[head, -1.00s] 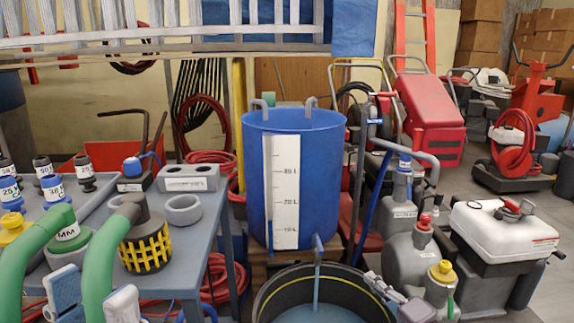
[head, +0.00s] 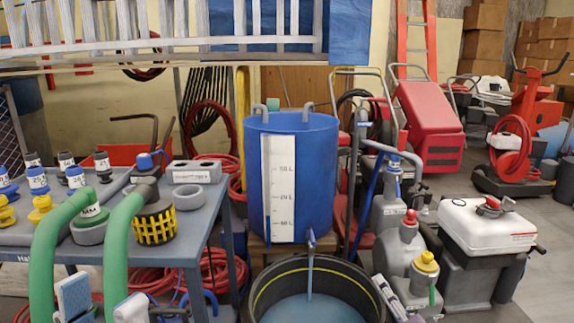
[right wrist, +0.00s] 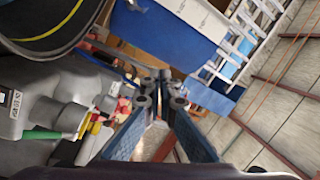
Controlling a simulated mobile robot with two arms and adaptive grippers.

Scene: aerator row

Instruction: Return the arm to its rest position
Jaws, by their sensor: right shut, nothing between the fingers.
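My left gripper (head: 102,302) is at the bottom left of the head view. Its two pale, blue-edged fingers stand apart, with nothing seen held between them. They overlap the green hoses in the picture; I cannot tell whether they touch. My right gripper (right wrist: 162,96) shows in the right wrist view with its blue-padded fingers brought together at the tips, shut and empty. In the head view, pale parts that look like this gripper (head: 391,294) show at the bottom, between the black tub and the grey jug. Most of both arms is out of view.
A blue measuring tank (head: 325,180) stands behind the black tub (head: 362,275). A grey table (head: 205,225) on the left carries fittings and green hoses (head: 112,262). A grey jug with a yellow cap (head: 426,262) and a white-topped machine (head: 488,226) stand right. Floor is open far right.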

